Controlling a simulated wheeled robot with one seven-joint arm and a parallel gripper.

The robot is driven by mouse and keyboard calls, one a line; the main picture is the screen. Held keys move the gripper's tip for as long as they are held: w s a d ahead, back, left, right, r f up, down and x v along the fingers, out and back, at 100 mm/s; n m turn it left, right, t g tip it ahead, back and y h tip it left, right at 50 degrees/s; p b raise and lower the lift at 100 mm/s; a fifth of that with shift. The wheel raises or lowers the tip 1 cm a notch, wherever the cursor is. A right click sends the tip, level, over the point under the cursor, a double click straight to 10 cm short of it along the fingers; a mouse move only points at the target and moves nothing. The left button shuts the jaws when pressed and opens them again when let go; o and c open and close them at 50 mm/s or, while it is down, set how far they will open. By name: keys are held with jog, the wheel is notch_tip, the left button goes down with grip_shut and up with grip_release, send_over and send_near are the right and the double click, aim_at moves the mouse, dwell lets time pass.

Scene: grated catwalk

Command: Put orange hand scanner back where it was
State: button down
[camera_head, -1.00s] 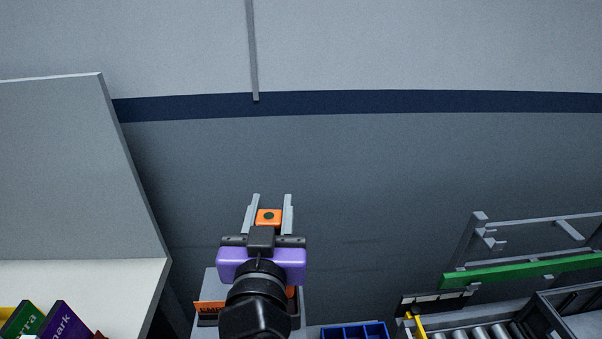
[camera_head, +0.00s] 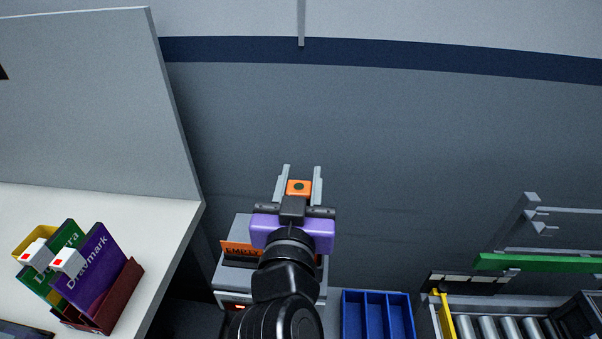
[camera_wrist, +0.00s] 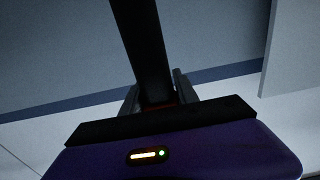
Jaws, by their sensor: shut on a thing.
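The orange hand scanner (camera_head: 298,187) shows in the head view as a small orange block with a dark round spot, between the two grey fingers of my gripper (camera_head: 299,178). My gripper is shut on it and holds it up in front of the grey wall. The rest of the scanner is hidden by the purple gripper body and the wrist. In the wrist view my gripper (camera_wrist: 160,90) is dark, and only a dim reddish-orange bit of the scanner (camera_wrist: 160,101) shows behind a dark bar.
A white table (camera_head: 180,232) at left bears boxes in a dark red holder (camera_head: 118,300). A grey cabinet with an orange "EMPTY" sign (camera_head: 241,250) stands below my gripper. A blue divided bin (camera_head: 377,315) and a roller conveyor (camera_head: 490,328) are at lower right.

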jog(key=shift+f, duration=0.7)
jog(key=shift+f+b, duration=0.55)
jog(key=shift+b, duration=0.25)
jog(key=c, duration=0.9)
grip_release()
jog(key=shift+o, duration=0.2)
